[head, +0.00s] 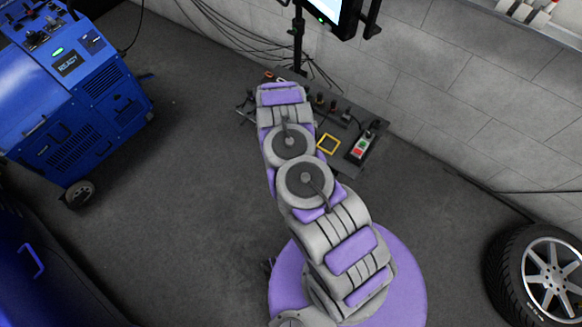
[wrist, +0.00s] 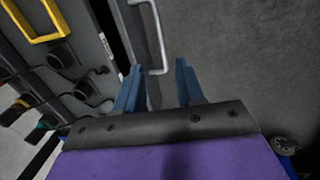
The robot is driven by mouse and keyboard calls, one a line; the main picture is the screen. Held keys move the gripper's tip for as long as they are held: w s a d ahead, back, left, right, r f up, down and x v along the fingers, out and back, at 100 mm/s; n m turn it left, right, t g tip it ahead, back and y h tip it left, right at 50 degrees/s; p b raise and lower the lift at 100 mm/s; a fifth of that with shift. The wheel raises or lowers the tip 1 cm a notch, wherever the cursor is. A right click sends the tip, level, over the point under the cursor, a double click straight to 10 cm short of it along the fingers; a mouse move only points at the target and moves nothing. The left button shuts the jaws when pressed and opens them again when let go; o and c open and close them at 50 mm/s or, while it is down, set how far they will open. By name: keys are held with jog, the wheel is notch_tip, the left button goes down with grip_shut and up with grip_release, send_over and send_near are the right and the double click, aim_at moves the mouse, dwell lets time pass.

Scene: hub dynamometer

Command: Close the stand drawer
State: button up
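The stand (head: 343,112) is a dark unit at the top centre of the head view, partly covered by my arm. In the wrist view, a grey drawer front (wrist: 133,28) with a pale metal bar handle (wrist: 160,45) lies beside the stand's top panel (wrist: 88,45). A dark gap runs between the panel and the drawer front. My gripper (wrist: 159,66) has two blue fingers spread apart. The handle's near end shows between the fingertips; I cannot tell whether they touch it. The fingers are hidden in the head view.
A yellow frame (head: 328,144) and a red-green button box (head: 362,146) sit on the stand's top. A monitor pole (head: 298,40) rises behind, with loose cables. A blue machine (head: 75,80) stands left and a tyre (head: 537,270) right. Floor between is clear.

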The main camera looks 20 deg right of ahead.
jog(key=f+b, duration=0.1)
jog(key=f, duration=0.2)
jog(key=d+f+b, duration=0.1)
jog(key=f+b, duration=0.1)
jog(key=f, duration=0.2)
jog(key=w+f+b, duration=0.1)
jog(key=f, duration=0.3)
jog(key=shift+w+d, duration=0.1)
jog(key=shift+d, duration=0.3)
grip_shut()
